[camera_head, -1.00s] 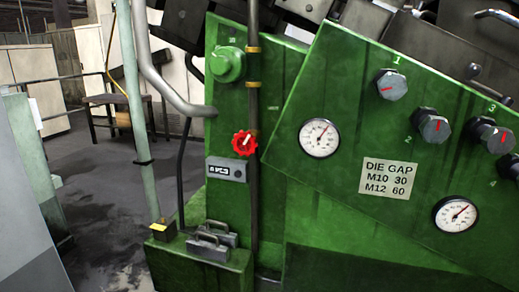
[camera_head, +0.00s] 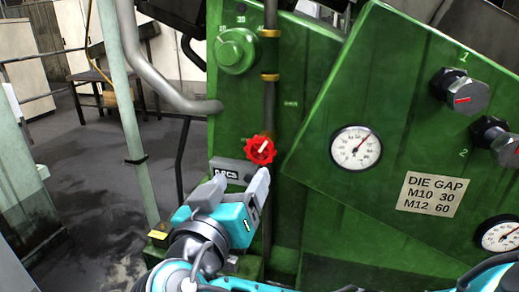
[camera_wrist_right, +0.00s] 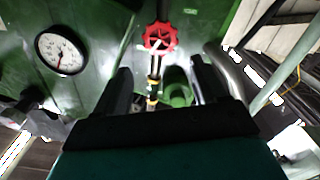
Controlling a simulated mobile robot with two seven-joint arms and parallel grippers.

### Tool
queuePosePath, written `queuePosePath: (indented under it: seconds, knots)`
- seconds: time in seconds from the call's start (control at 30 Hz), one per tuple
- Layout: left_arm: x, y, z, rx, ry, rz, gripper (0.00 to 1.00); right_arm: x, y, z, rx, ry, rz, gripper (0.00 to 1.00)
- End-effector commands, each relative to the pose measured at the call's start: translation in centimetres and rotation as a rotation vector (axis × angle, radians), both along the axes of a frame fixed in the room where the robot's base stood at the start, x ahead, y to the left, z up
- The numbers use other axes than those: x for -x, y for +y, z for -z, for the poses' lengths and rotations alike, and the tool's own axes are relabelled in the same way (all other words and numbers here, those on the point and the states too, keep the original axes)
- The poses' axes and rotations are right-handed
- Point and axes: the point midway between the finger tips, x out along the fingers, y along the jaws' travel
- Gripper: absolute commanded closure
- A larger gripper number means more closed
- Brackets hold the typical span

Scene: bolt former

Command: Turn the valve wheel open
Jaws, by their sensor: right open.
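The red valve wheel (camera_head: 260,150) sits on a dark vertical pipe (camera_head: 268,100) in front of the green machine panel. My right gripper (camera_head: 240,181) is open, just below and slightly left of the wheel in the head view, with its fingers pointing up toward it. In the right wrist view the wheel (camera_wrist_right: 160,38) shows ahead of the two spread fingers (camera_wrist_right: 162,84), near the middle. Nothing is between the fingers, and they look apart from the wheel. My left gripper is not in view.
A grey counter box (camera_head: 229,172) is fixed just below the wheel, partly hidden by my gripper. A green dial knob (camera_head: 238,51) is above left. A pressure gauge (camera_head: 356,147) and a DIE GAP label (camera_head: 432,194) are right. A pale post (camera_head: 126,120) stands left.

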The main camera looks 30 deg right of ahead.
Motion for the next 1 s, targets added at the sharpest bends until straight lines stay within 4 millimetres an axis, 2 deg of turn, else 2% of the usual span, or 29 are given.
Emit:
queuePosePath:
  seconds: [0.6, 0.8, 1.0]
  knots:
    - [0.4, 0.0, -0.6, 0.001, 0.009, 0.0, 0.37, -6.8, -8.0, -0.1, 0.005, 0.005, 0.003, 0.29]
    - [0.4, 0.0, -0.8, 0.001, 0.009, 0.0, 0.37, -7.8, -9.1, 0.0, 0.002, 0.005, 0.001, 0.29]
    - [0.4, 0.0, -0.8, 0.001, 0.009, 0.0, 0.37, -7.9, -9.3, 0.1, 0.0, 0.005, -0.001, 0.29]
